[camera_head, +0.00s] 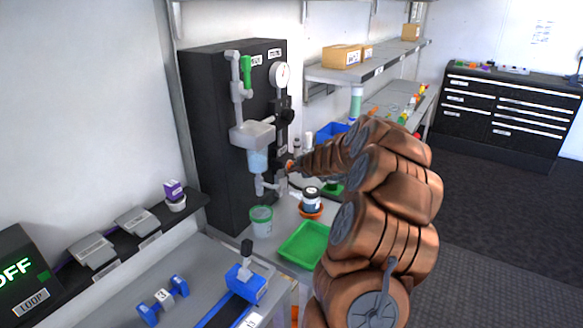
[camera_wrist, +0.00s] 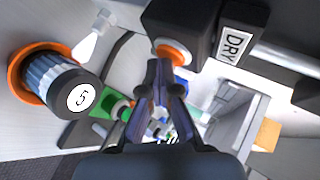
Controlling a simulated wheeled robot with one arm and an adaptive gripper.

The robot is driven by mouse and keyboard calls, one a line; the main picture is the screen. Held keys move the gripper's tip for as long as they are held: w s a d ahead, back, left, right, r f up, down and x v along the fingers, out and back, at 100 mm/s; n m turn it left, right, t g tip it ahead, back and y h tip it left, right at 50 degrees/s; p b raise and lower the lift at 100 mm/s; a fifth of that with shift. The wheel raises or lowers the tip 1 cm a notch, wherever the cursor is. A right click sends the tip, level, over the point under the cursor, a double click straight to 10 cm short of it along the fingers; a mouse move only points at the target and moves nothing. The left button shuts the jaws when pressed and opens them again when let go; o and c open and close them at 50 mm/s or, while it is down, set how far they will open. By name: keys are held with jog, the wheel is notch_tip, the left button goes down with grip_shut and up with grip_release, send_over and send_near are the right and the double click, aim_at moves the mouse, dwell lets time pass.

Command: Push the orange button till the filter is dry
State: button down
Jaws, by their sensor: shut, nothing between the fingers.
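The orange button (camera_wrist: 173,50) sits on a dark block beside a "DRY" label (camera_wrist: 234,43) in the wrist view. My gripper (camera_wrist: 160,66) is shut and empty, its fingertips just below the button in the picture. I cannot tell whether they touch it. In the head view my gripper (camera_head: 291,170) reaches the right side of the dark panel, with a bit of orange at its tip. The filter (camera_head: 258,161) is a bluish clear bowl under a grey housing (camera_head: 252,134) on the panel. I cannot tell how wet it is.
A jar (camera_head: 311,197) marked "5" in the wrist view (camera_wrist: 82,97) stands in an orange holder close to my gripper. A green tray (camera_head: 304,244) and a green-rimmed bucket (camera_head: 261,221) are on the bench. A gauge (camera_head: 281,75) is above.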

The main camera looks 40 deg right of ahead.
dwell(0.5)
jog(key=shift+s+d, duration=0.15)
jog(key=shift+s, duration=0.6)
jog(key=shift+s+d+b, duration=0.1)
jog(key=shift+s+d, duration=0.15)
jog(key=shift+s, duration=0.55)
jog(key=shift+s+d+b, duration=0.15)
jog(key=shift+s+d, duration=0.1)
jog(key=shift+s, duration=0.55)
jog(key=shift+s+d+b, duration=0.1)
jog(key=shift+s+d, duration=0.15)
jog(key=shift+s, duration=0.55)
